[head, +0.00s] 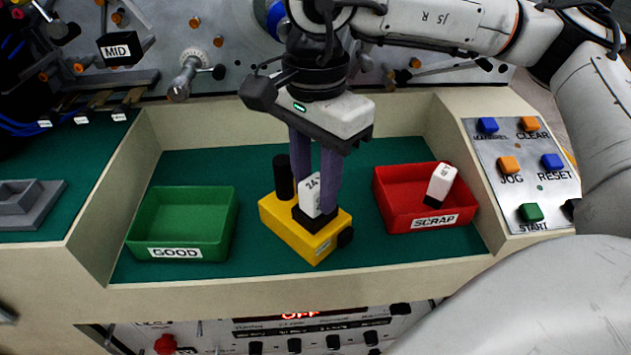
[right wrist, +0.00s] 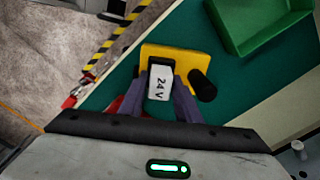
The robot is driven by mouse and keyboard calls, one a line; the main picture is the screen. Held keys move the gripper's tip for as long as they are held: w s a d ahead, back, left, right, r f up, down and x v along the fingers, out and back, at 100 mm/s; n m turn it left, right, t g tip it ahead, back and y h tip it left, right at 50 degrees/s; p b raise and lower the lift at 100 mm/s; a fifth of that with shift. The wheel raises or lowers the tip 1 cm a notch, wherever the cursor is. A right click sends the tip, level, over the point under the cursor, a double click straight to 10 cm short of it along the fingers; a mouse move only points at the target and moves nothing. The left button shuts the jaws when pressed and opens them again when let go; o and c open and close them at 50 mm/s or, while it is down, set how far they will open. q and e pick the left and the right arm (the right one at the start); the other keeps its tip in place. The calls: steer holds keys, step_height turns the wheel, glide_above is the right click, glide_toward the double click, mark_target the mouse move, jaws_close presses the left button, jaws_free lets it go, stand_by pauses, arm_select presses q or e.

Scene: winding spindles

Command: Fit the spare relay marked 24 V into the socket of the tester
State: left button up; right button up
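The yellow tester (head: 292,232) stands on the green mat between the two trays, with a black post (head: 283,177) at its back left and a black socket (head: 312,218) on top. The white relay (head: 309,196) stands upright at the socket; the right wrist view shows its 24 V mark (right wrist: 159,83). My right gripper (head: 316,200) comes down from above, its purple fingers on either side of the relay and apparently closed on it. The fingers partly hide the relay, and I cannot tell how deep it sits in the socket. My left gripper is not in view.
The green GOOD tray (head: 183,246) is empty at the left. The red SCRAP tray (head: 402,223) at the right holds another white relay (head: 440,184), tilted. A button panel (head: 520,175) stands at far right, and a grey holder (head: 28,207) at far left.

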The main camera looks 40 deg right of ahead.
mark_target(316, 183)
steer(key=shift+o, duration=1.1)
steer(key=shift+r, duration=0.2)
step_height(316, 183, up, 12)
